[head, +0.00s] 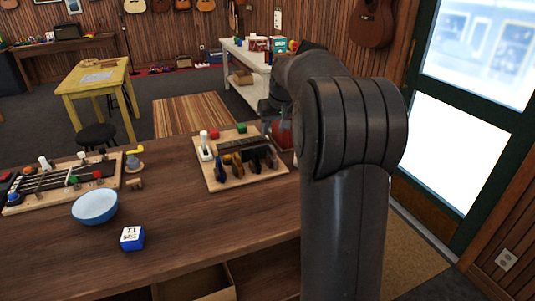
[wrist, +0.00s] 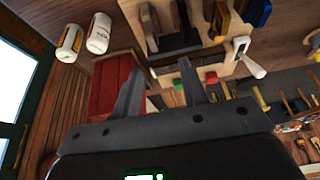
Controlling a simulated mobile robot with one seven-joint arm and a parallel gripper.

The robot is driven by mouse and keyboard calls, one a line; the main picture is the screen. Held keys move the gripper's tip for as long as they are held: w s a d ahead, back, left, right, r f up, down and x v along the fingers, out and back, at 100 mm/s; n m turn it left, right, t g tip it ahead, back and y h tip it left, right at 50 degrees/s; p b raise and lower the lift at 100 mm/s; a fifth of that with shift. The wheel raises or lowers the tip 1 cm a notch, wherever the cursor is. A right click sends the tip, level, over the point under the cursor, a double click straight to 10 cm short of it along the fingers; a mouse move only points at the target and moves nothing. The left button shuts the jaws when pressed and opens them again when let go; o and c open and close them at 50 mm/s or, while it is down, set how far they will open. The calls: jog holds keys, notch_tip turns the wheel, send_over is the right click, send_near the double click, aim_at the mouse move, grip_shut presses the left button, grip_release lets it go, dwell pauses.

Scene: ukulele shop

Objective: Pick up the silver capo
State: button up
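A wooden board (head: 212,184) on the brown counter holds a row of capo-like clips: a blue one (head: 222,171), a tan one (head: 238,166), a dark one (head: 254,163) and a greyish one at the right end (head: 270,159). The greyish one, seemingly the silver capo, also shows at the left of the row in the wrist view (wrist: 150,27); its colour is hard to tell. My gripper (wrist: 160,70) is open, with its fingers apart and nothing between them. It points towards the board's edge, apart from the clips.
A red box (wrist: 112,88) and two white bottles (wrist: 97,33) are near the gripper. On the counter are a blue bowl (head: 95,207), a blue-and-white cube (head: 132,238) and a stringed-neck board (head: 65,184) at left.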

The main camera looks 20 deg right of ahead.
aim_at(272, 147)
jog(key=w+f, duration=0.1)
jog(key=f, duration=0.1)
jog(key=w+d+f, duration=0.1)
jog(key=f, duration=0.1)
jog(key=w+f, duration=0.1)
jog(key=f, duration=0.1)
jog(key=shift+w+d, duration=0.25)
jog(key=shift+w, duration=0.05)
jog(key=x, duration=0.3)
jog(key=s+x, duration=0.1)
jog(key=x, duration=0.1)
jog(key=shift+w+f, duration=0.15)
jog(key=shift+f, duration=0.3)
jog(key=shift+c, duration=0.2)
grip_shut()
